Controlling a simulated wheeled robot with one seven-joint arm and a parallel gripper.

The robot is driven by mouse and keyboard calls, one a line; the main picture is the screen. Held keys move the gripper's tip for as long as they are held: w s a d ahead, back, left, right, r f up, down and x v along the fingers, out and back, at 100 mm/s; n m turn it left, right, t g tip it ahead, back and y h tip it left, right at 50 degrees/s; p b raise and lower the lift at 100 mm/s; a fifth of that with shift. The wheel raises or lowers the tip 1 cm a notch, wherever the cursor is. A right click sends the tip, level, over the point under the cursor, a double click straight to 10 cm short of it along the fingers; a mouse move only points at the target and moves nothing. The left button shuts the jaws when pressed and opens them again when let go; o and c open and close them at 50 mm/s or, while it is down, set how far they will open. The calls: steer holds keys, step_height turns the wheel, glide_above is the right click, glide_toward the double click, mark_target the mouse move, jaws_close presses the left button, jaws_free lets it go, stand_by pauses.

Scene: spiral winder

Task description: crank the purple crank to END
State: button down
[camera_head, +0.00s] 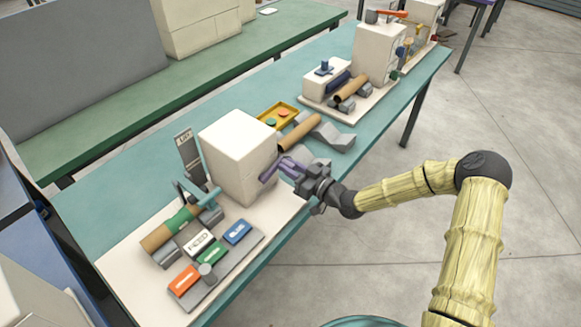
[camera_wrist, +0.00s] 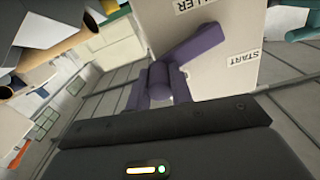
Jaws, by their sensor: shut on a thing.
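The purple crank (camera_head: 269,173) is on the side face of the white box-shaped machine (camera_head: 238,147) in the head view. In the wrist view the purple crank (camera_wrist: 193,46) shows as an arm and a rounded handle against the pale face. A START label (camera_wrist: 243,57) is on that face to the right of the crank, and a partly cut-off label ending in "LER" is above. No END label is readable. My gripper (camera_head: 302,179) is at the crank's handle end and shut on it.
Blue, green and orange blocks (camera_head: 211,253) and a FEED block sit on the white base left of the machine, near a brown roll with a green band (camera_head: 181,223). A grey curved piece (camera_head: 331,135) lies right of the machine. The floor at right is clear.

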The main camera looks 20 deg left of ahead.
steer(key=shift+s+r+n+b, duration=0.1)
steer(key=shift+r+n+b, duration=0.3)
steer(key=shift+n, duration=0.2)
steer(key=shift+f, duration=0.1)
steer(key=c, duration=1.2)
jaws_free()
steer(key=shift+c, duration=0.2)
steer(key=b+v, duration=0.2)
steer(key=v, duration=1.5)
steer(key=shift+s+d, duration=0.15)
